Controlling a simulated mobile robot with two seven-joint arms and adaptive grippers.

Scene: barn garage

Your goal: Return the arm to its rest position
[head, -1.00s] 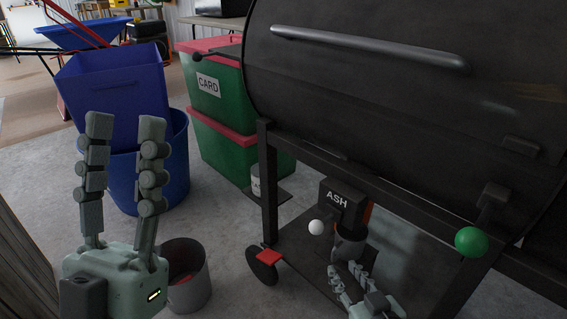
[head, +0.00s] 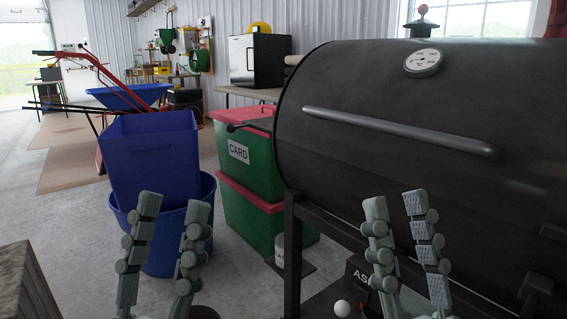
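My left gripper (head: 172,214) is at the lower left, fingers up and apart, with nothing between them. It shows in front of the blue tub (head: 152,258). My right gripper (head: 395,212) is at the lower middle right, fingers up and spread, also empty. It shows in front of the black barrel grill (head: 375,165). Both wrists are cut off by the bottom edge of the picture. I see no contact between either gripper and any object.
A blue bin (head: 155,160) sits in the tub. Green crates with red lids, the upper marked CARD (head: 262,165), stand left of the grill. A white ball (head: 342,308) and a partly hidden ash box (head: 358,275) are low by the grill. Floor at left (head: 60,225) is clear.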

